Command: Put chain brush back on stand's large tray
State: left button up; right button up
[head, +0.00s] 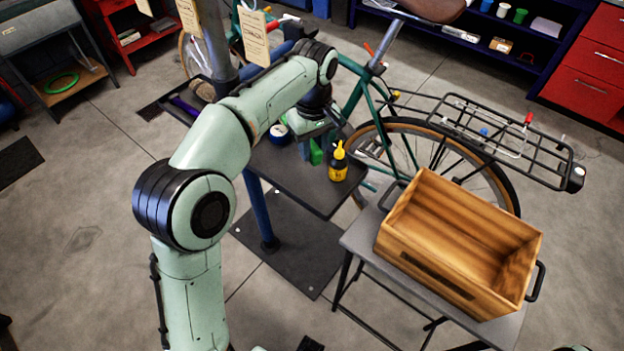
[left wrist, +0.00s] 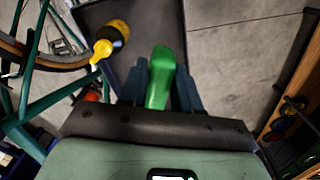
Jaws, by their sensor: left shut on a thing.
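My left gripper (left wrist: 160,88) is shut on a green thing, the chain brush (left wrist: 160,75), which stands between its two fingers in the left wrist view. I cannot tell whether the brush touches the tray. My right gripper is not in view.
A dark bottle with a yellow cap (head: 338,164) stands on the tray, close to the gripper. A bicycle (head: 425,135) stands behind. A wooden crate (head: 440,280) sits on a small table to the right.

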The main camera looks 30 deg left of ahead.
pick_arm(q)
notch_tip(320, 180, down, 14)
jog(key=shift+w+r+b, duration=0.15)
jog(key=shift+r+b, duration=0.1)
jog(key=shift+b, duration=0.9)
jog(key=o, duration=1.1)
jog(key=shift+c, duration=0.2)
notch_tip(320, 180, up, 12)
jog(key=shift+r+p, duration=0.1)
jog(key=shift+p, duration=1.1)
